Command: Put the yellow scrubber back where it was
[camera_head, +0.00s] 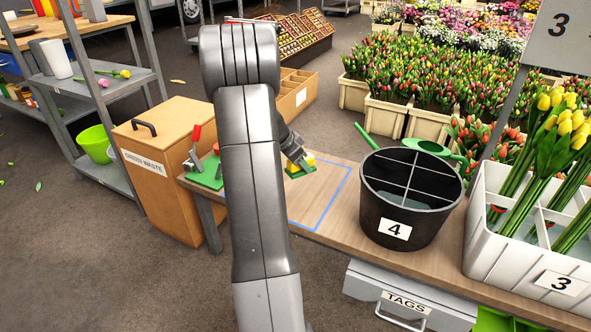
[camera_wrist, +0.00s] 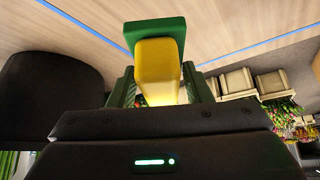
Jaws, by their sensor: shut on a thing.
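The yellow scrubber (camera_head: 305,158) is in my gripper (camera_head: 298,160), over the bench by the blue outline. In the wrist view the scrubber (camera_wrist: 158,70) is a yellow block with a green plate at its far end, between the two fingers of my gripper (camera_wrist: 158,88). In that view the bench top lies beyond the green plate; I cannot tell whether they touch. My arm hides part of the bench and of the blue outline (camera_head: 335,205).
A black divided bucket (camera_head: 400,222) marked 4 stands right of the outline. A white crate (camera_head: 500,250) with yellow tulips is farther right. A green item with a red-handled tool (camera_head: 196,145) is at the bench's left end. The outlined area's visible part is clear.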

